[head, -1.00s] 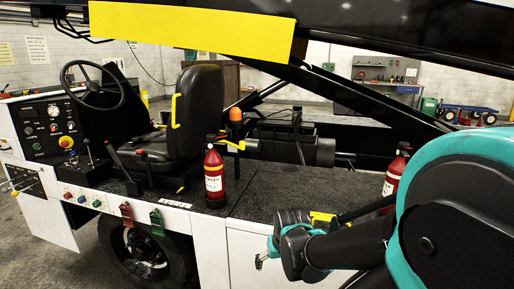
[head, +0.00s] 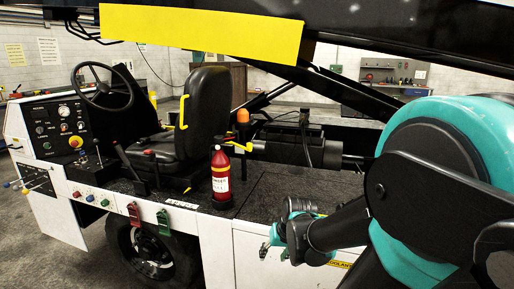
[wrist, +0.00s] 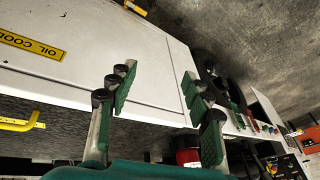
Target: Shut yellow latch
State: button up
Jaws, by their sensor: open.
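A yellow latch-like part (wrist: 20,123) sticks out over the dark deck at the left of the wrist view, beside the white side panel. Another small yellow part (wrist: 135,7) shows at the panel's far edge at the top. I cannot tell for sure which is the latch, or whether it is open. My gripper (wrist: 157,90) is open and empty over the white panel, with its green-padded fingers apart, touching neither yellow part. In the head view my gripper (head: 274,251) is at the deck's front edge, and my arm hides much of the area behind it.
A red fire extinguisher (head: 221,178) stands on the deck left of my gripper. A yellow coolant label (head: 340,263) is on the white side panel (head: 248,246). A black seat (head: 205,110) and control console (head: 60,130) are farther left. A yellow-faced beam (head: 200,28) crosses overhead.

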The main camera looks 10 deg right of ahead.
jog(key=w+r+y, duration=0.1)
jog(key=w, duration=0.2)
jog(key=w+a+r+m+y, duration=0.1)
jog(key=w+r, duration=0.1)
jog(key=w, duration=0.1)
jog(key=w+a+r+m+y, duration=0.1)
jog(key=w+r, duration=0.1)
jog(key=w, duration=0.1)
jog(key=shift+r+t+y, duration=0.25)
jog(key=shift+t+y, duration=0.05)
jog(key=shift+t, duration=0.1)
jog(key=c, duration=0.7)
jog(key=w+r+y, duration=0.1)
jog(key=w+r, duration=0.1)
jog(key=w, duration=0.1)
jog(key=w+d+r+m+t+y, duration=0.1)
jog(key=w+r, duration=0.1)
jog(key=w, duration=0.1)
jog(key=w+r+m+t+y, duration=0.1)
jog(key=w+r, duration=0.2)
jog(key=shift+d, duration=0.35)
grip_shut()
jog(key=w+d+r+m+t+y, duration=0.3)
jog(key=w+d+r+t+y, duration=0.1)
jog(key=w+d+r, duration=0.6)
notch_tip(320, 180, up, 2)
jog(key=shift+w+d+r+m+t+y, duration=0.2)
jog(key=shift+w+d+m+t+y, duration=0.15)
jog(key=shift+d+t, duration=0.65)
jog(key=shift+d, duration=0.15)
